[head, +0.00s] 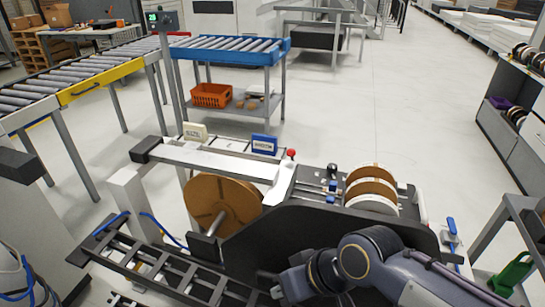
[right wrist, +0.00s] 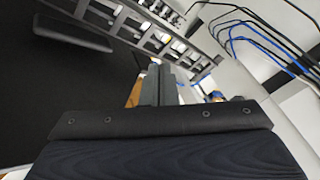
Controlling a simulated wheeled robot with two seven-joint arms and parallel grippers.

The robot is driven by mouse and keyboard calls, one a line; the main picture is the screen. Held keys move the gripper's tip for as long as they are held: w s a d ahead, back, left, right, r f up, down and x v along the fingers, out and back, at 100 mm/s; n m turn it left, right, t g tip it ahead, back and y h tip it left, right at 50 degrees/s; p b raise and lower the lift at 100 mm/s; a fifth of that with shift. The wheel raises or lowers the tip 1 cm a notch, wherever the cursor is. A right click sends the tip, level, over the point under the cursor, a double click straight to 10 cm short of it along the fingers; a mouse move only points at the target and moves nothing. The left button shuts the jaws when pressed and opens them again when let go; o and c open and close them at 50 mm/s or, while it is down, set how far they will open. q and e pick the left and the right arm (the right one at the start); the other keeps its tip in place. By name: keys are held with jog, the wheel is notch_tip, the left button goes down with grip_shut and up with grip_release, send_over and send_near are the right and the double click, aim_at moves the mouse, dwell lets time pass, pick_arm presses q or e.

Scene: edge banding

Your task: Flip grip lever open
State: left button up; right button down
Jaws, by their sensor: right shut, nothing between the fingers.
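My right gripper (head: 272,282) is low at the front of the edge banding machine (head: 300,235), beside its dark front panel; the arm comes in from the bottom right. In the right wrist view its dark fingers (right wrist: 158,85) are together and empty. Small blue-tipped levers (head: 332,185) stand on the machine top beside the tape rolls (head: 370,188). A red knob (head: 291,153) stands left of them, and a blue handle (head: 452,226) is at the machine's right side. I cannot tell which part is the grip lever. My left gripper is not in view.
A brown roll (head: 222,205) hangs at the machine's left side. A black slotted rail (head: 175,268) runs along the front left. A dark pad (right wrist: 75,33), blue and black cables (right wrist: 262,30) surround the wrist.

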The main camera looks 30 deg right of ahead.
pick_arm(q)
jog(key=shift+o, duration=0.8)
pick_arm(e)
jog(key=w+d+r+m+t+h+b, duration=0.1)
jog(key=w+d+m+t+b, duration=0.3)
jog(key=w+m, duration=0.6)
jog(key=w+d+r+m+t+h, duration=0.1)
jog(key=w+d+m+t, duration=0.1)
jog(key=w+d+m, duration=0.6)
pick_arm(q)
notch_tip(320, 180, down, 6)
jog(key=b, duration=0.2)
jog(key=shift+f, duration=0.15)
pick_arm(e)
jog(key=w+d+f+m+h, duration=0.2)
jog(key=w+d+m+h, duration=0.2)
jog(key=w+d+m, duration=0.2)
jog(key=w+d+f+m+h, duration=0.3)
jog(key=w+d+m, duration=0.3)
jog(key=d+m, duration=0.4)
jog(key=m+h, duration=0.1)
jog(key=m, duration=0.3)
jog(key=shift+w+d+f, duration=0.15)
jog(key=shift+w+f, duration=0.1)
jog(key=shift+f, duration=0.1)
